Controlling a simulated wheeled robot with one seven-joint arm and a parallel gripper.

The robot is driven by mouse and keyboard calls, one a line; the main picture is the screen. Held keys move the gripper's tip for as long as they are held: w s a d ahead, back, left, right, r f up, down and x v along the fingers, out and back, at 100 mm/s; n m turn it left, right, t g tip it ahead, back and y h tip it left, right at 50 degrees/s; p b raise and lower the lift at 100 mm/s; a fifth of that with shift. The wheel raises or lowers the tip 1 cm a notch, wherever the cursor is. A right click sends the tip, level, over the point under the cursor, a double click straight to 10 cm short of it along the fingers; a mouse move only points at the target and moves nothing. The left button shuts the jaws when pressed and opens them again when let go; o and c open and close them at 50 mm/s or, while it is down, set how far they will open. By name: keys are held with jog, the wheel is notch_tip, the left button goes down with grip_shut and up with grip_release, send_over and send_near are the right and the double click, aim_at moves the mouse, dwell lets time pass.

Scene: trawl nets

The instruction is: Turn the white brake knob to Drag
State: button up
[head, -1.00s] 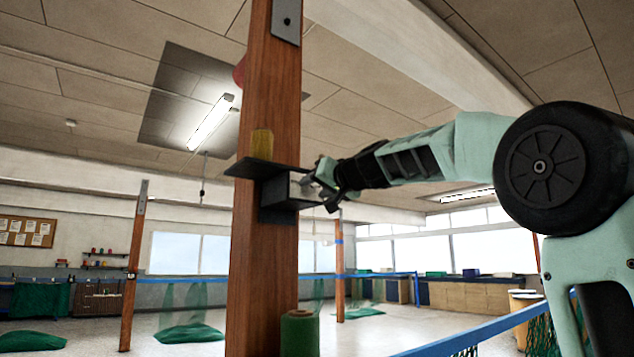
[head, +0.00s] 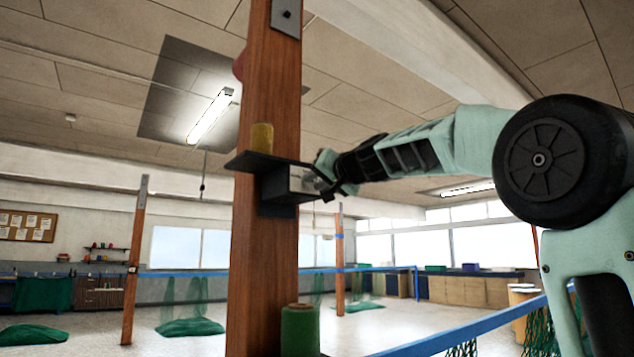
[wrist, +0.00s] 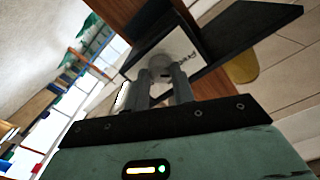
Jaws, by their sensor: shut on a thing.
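The brake box (head: 275,186) is a dark box with a pale front plate, fixed to a brown wooden post in the head view. In the wrist view its pale plate (wrist: 184,46) carries dark lettering, tilted and too small to read surely. My gripper (wrist: 163,82) is shut on the knob, one finger on either side. In the head view my gripper (head: 318,184) meets the box's right side, and the knob is hidden there.
A dark shelf (head: 248,162) juts out just above the box, with a yellow spool (head: 262,138) on it. A green spool (head: 299,330) stands low by the post (head: 262,265). A blue rail (head: 465,328) with netting runs at lower right.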

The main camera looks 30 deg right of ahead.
jog(key=m, duration=0.5)
jog(key=m+p, duration=0.1)
jog(key=m, duration=0.4)
dwell(0.6)
jog(key=o, duration=1)
jog(key=shift+s+d+r+b, duration=0.15)
jog(key=shift+s+b, duration=1.7)
jog(key=shift+s, duration=2.5)
jog(key=shift+s+d+r+b, duration=0.1)
jog(key=shift+s+b, duration=1.75)
jog(key=shift+s, duration=2.5)
